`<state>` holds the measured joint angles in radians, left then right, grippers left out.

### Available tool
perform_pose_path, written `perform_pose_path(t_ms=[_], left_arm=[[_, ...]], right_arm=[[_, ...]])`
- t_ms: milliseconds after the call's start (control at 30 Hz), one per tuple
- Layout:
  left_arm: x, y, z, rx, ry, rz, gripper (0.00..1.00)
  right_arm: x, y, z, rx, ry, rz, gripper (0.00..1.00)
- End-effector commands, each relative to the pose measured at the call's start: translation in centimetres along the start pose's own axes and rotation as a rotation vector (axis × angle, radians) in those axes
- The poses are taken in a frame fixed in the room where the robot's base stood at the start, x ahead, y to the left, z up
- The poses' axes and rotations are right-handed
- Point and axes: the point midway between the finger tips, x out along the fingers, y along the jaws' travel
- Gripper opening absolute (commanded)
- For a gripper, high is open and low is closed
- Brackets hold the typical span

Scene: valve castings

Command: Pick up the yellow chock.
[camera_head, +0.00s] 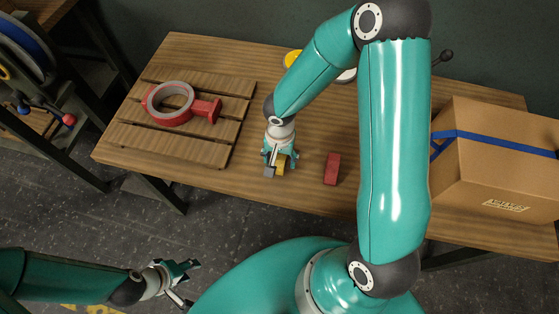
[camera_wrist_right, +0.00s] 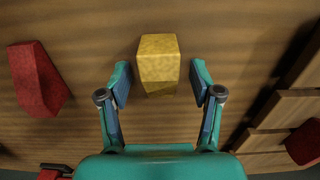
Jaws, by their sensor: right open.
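The yellow chock (camera_head: 280,164) stands on the wooden table, partly hidden under my right gripper in the head view. In the right wrist view the yellow chock (camera_wrist_right: 158,62) shows a flat top and a sloping face. My right gripper (camera_wrist_right: 160,84) is open, with one finger to each side of the chock's near end. Clear gaps show between the fingers and the chock. My right gripper (camera_head: 279,158) points down at the table in the head view. My left gripper (camera_head: 188,282) is open and empty, low over the floor in front of the table.
A red chock (camera_head: 332,169) stands right of the yellow one; it also shows in the wrist view (camera_wrist_right: 38,78). A slatted wooden pallet (camera_head: 137,134) bears a red ring-shaped casting (camera_head: 170,104). A cardboard box (camera_head: 495,165) with a blue strap stands at the right. Yellow and pale round things are half hidden behind my arm.

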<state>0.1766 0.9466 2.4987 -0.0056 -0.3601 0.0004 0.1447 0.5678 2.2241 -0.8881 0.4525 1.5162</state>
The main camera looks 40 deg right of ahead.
Motion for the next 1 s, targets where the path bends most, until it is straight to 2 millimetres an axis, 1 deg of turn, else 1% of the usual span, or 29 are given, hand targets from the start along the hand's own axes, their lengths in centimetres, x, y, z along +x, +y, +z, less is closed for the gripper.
perform_pose_path(t_ms=[67,167,400,467,767,867,1000], left_arm=[[0.0,0.0,0.0,0.0,0.0,0.0,0.4],[0.0,0.0,0.0,0.0,0.0,0.0,0.4],[0.0,0.0,0.0,0.0,0.0,0.0,0.4],[0.0,0.0,0.0,0.0,0.0,0.0,0.4],[0.0,0.0,0.0,0.0,0.0,0.0,0.4],[-0.1,0.1,0.0,0.0,0.0,0.0,0.4],[-0.4,0.1,0.0,0.0,0.0,0.0,0.4]], right_arm=[[0.0,0.0,0.0,0.0,0.0,0.0,0.65],[-0.1,0.0,0.0,0.0,0.001,0.0,0.5],[-0.1,0.0,0.0,0.0,0.001,0.0,0.1],[-0.1,0.0,0.0,0.0,0.001,0.0,0.0],[-0.2,0.0,-0.1,0.0,0.001,-0.001,0.0],[-0.7,0.0,-0.1,0.0,0.003,-0.001,0.0],[-1.9,0.0,-0.1,0.001,0.004,-0.001,0.0]])
